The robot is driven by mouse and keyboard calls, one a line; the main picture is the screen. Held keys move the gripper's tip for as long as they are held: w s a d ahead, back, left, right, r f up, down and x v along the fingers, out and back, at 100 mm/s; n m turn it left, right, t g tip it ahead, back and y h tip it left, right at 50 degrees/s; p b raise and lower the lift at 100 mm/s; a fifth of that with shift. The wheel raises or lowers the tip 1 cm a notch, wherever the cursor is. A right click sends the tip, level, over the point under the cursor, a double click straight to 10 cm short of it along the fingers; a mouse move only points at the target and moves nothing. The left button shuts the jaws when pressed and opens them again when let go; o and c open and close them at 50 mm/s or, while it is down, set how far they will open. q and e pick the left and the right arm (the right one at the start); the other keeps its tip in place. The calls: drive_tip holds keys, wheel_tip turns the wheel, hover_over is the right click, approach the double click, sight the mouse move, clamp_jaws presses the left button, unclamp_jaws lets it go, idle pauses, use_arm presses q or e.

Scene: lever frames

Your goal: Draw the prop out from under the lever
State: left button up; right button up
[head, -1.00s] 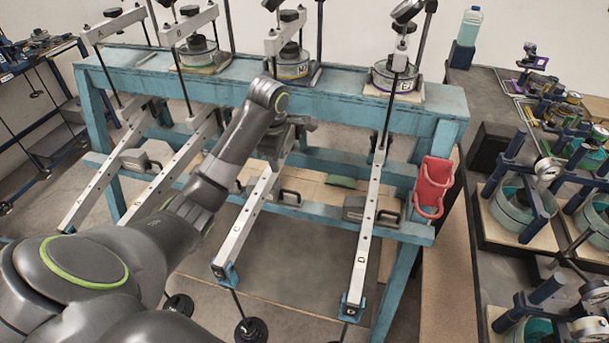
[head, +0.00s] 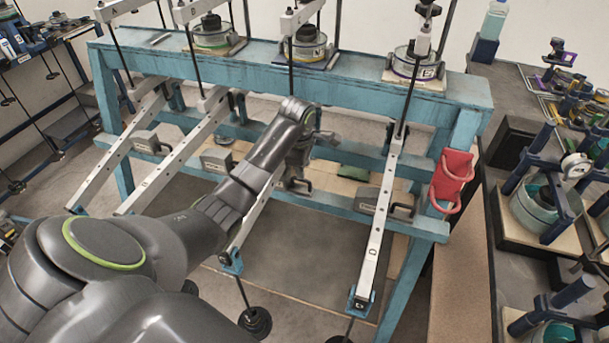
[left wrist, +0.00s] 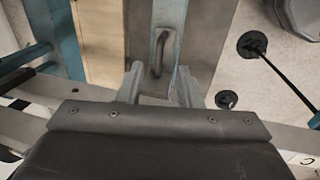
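Several long pale levers hang from a blue bench frame (head: 290,77); lever D (head: 374,235) is at the right. Grey props with dark handles sit on the lower rail. One prop (head: 218,160) is beside lever B, another (head: 374,203) at lever D. My left gripper (head: 298,165) is over the handle (head: 299,186) near the third lever (head: 250,220); my arm hides most of that area. In the left wrist view my left gripper (left wrist: 160,76) is open, with the handle (left wrist: 164,50) in line between its fingertips and a gap on both sides. My right gripper is not in view.
A red holder (head: 450,178) hangs on the right end of the frame. Weights, such as a black one (head: 255,321), hang from the lever ends. A green pad (head: 355,174) lies behind the rail. A crowded side table (head: 510,200) stands at right.

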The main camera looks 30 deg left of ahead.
sight(305, 181)
use_arm(q)
drive_tip(key=shift+w+f, duration=0.25)
drive_tip(key=shift+f, duration=1.05)
drive_tip(key=shift+w+f, duration=0.25)
drive_tip(key=shift+f, duration=1)
drive_tip(key=shift+a, duration=0.1)
clamp_jaws()
